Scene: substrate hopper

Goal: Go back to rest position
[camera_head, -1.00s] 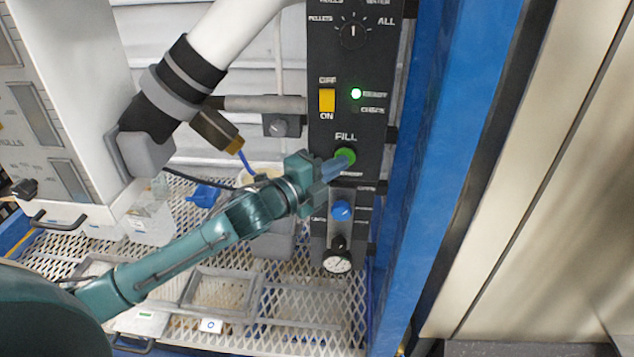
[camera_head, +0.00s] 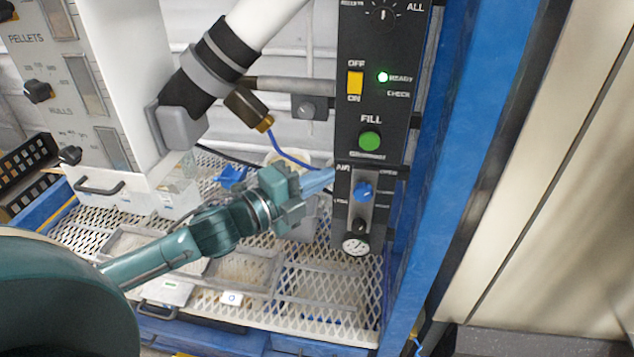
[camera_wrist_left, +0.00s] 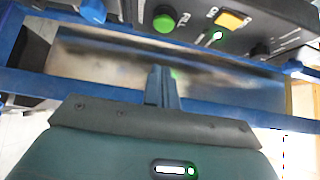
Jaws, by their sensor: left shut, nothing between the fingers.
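My left gripper (camera_head: 318,181) comes in from the left on a teal arm. Its blue fingers are shut with nothing between them. They are in front of the black control panel (camera_head: 400,115), below and left of the green FILL button (camera_head: 370,140), and apart from it. In the left wrist view the shut fingers (camera_wrist_left: 162,88) point towards the panel, with the green button (camera_wrist_left: 164,19) beyond them. A green READY light (camera_head: 383,77) is lit beside the yellow OFF/ON switch (camera_head: 355,83). My right gripper is in neither view.
A blue knob (camera_head: 362,191) and a gauge (camera_head: 356,244) sit low on the panel. A white pellet hopper (camera_head: 120,90) stands at left. Trays lie on the mesh shelf (camera_head: 330,285) below my arm. A blue post (camera_head: 470,120) borders the right side.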

